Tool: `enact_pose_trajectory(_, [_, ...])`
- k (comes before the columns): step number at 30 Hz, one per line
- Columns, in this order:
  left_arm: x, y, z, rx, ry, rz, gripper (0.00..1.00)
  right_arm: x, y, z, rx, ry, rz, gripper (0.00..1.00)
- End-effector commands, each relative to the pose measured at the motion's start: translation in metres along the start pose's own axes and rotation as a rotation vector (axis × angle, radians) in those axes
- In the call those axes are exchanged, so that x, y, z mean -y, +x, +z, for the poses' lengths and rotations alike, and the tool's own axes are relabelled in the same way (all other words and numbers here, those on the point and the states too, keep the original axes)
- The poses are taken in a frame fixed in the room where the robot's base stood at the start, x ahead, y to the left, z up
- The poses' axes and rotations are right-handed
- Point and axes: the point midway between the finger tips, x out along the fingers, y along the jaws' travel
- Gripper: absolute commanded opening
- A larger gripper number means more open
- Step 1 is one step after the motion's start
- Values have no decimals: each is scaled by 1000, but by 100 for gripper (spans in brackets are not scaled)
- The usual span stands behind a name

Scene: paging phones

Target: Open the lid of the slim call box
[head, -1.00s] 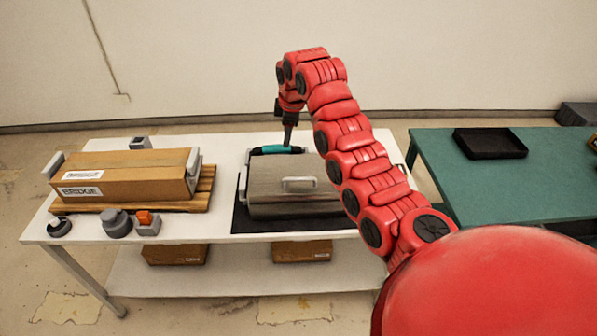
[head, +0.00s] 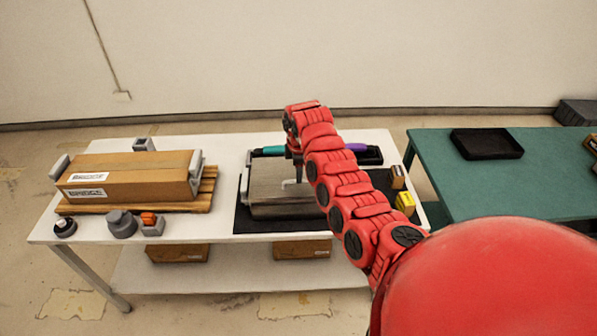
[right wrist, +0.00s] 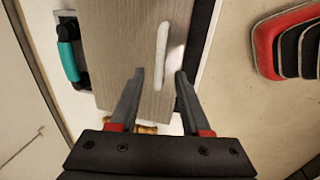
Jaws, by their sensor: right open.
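The slim call box (head: 268,183) is a grey-brown, brushed-looking box with its lid closed, on a black mat on the white table. A pale bar handle sits on its lid and shows clearly in the right wrist view (right wrist: 162,48). My right gripper (head: 298,178) points down over the lid near the handle. In the right wrist view my right gripper (right wrist: 160,74) is open and empty, with the handle just beyond and between its fingertips. My arm hides the box's right part in the head view. My left gripper is not in view.
Teal (head: 269,151) and purple (head: 356,147) handset-like things lie behind the box. A cardboard box (head: 130,178) on a wooden pallet stands left. A yellow block (head: 405,202) sits right. A green table (head: 510,185) with a black tray (head: 486,143) is further right.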

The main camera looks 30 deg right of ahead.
Motion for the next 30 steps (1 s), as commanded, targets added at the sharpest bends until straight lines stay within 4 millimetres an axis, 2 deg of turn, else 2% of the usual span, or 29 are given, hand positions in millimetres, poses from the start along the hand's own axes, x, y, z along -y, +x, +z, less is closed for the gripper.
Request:
enact_pose_trajectory(1, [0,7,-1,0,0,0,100,2,6,-1,0,-2,-5,47])
enact_pose_trajectory(9, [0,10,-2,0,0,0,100,-1,31,-1,0,-1,3,47])
enact_pose_trajectory(20, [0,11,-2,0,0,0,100,0,36,-1,-2,0,2,47])
enact_pose_trajectory(23, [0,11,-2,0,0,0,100,0,36,-1,-2,0,1,33])
enact_pose_trajectory(28, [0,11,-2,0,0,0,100,0,36,-1,-2,1,1,2])
enact_pose_trajectory(30, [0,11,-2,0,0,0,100,0,36,-1,-2,1,1,0])
